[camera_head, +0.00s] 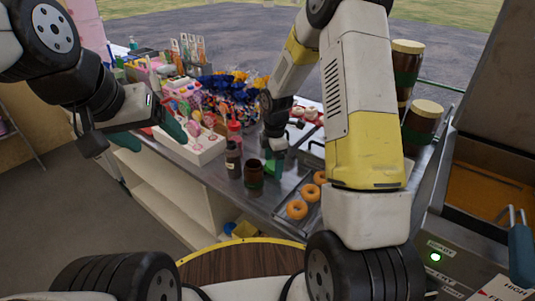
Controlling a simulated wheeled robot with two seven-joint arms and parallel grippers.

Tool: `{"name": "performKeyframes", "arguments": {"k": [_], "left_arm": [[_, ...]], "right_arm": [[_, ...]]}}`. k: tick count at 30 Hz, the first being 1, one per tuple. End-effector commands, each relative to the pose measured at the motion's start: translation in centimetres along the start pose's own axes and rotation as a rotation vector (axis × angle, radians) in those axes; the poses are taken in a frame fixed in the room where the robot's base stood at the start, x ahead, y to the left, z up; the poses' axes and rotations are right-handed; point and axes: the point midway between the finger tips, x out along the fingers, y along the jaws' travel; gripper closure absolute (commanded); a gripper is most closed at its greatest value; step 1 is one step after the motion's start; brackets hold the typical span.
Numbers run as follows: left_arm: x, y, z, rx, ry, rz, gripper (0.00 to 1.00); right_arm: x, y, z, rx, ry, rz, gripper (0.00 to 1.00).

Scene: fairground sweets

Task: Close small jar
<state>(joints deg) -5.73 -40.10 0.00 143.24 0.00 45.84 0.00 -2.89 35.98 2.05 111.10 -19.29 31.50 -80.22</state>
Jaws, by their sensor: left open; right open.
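My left gripper (150,138) is open and empty, in front of the white lollipop stand at the left, well away from the jar.
A dark bottle (233,161) stands just left of the jar. Doughnuts (297,209) lie on a tray to the right. Two large cork-lidded jars (406,67) (420,125) stand behind my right arm. A fryer (460,225) is at the right. Lollipops and wrapped sweets crowd the left.

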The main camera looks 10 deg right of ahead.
Motion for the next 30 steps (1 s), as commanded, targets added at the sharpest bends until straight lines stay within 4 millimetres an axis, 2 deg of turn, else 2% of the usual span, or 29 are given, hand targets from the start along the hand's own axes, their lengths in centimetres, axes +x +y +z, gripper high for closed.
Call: {"name": "performKeyframes", "arguments": {"k": [9,11,19,26,30], "left_arm": [[0.0,0.0,0.0,0.0,0.0,0.0,0.24],[0.0,0.0,0.0,0.0,0.0,0.0,0.24],[0.0,0.0,0.0,0.0,0.0,0.0,0.24],[0.0,0.0,0.0,0.0,0.0,0.0,0.24],[0.0,0.0,0.0,0.0,0.0,0.0,0.24]], "right_arm": [[0.0,0.0,0.0,0.0,0.0,0.001,0.19],[0.0,0.0,0.0,0.0,0.0,0.001,0.29],[0.0,0.0,0.0,0.0,0.0,0.001,0.81],[-0.1,0.1,0.0,0.0,0.0,0.002,0.81],[-1.6,0.2,0.0,0.001,0.0,0.005,0.81]]}}
